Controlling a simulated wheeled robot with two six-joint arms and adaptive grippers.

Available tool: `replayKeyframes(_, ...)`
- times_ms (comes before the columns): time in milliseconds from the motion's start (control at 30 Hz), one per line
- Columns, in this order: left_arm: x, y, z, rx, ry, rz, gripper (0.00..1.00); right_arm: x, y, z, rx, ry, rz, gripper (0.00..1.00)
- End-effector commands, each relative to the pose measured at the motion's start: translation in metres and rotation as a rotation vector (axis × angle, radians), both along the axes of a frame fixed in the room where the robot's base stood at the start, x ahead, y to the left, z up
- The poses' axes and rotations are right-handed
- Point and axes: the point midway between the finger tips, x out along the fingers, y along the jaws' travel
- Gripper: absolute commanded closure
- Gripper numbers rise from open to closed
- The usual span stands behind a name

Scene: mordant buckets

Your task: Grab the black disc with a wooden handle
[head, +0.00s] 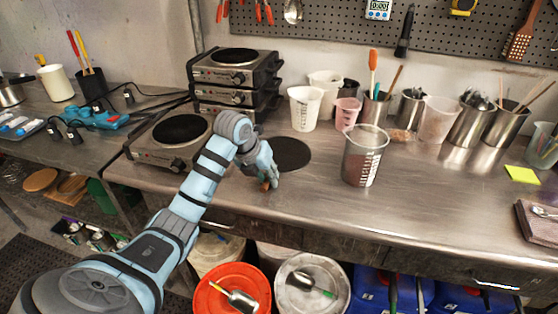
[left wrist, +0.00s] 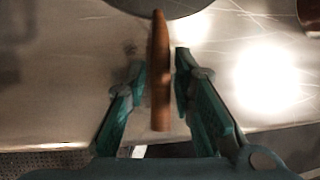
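The black disc (head: 290,153) lies flat on the metal worktop, and part of it shows at the top edge of the left wrist view (left wrist: 185,8). Its brown wooden handle (left wrist: 160,70) points from the disc toward my gripper. In the head view the handle is mostly hidden by my gripper. My left gripper (head: 270,185) is low over the worktop at the near side of the disc. In the left wrist view its two fingers (left wrist: 160,80) stand apart on either side of the handle, with small gaps visible. My right gripper is not in view.
A measuring cup (head: 364,158) stands right of the disc. Stacked hot plates (head: 235,68) and a single hot plate (head: 178,140) are behind and left. White and pink beakers (head: 305,107) stand behind. Buckets, one with a red lid (head: 232,290), are below the front edge.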

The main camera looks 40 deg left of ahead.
Motion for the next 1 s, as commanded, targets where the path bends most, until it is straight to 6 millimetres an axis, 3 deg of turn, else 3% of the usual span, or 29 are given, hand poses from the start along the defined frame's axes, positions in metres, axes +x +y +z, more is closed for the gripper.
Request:
replayKeyframes(167,0.001,0.000,-0.001,0.001,-0.002,-0.001,0.77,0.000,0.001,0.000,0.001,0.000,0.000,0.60)
replayKeyframes(333,0.001,0.000,-0.001,0.001,-0.001,-0.001,1.00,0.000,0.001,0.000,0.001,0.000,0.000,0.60)
replayKeyframes(767,0.001,0.000,0.003,0.001,-0.004,-0.001,1.00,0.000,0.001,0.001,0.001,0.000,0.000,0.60)
replayKeyframes(867,0.002,0.000,0.011,0.000,-0.005,-0.001,1.00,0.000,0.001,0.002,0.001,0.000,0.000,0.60)
replayKeyframes(1000,0.002,0.000,0.038,0.000,-0.008,-0.001,1.00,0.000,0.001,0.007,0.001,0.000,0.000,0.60)
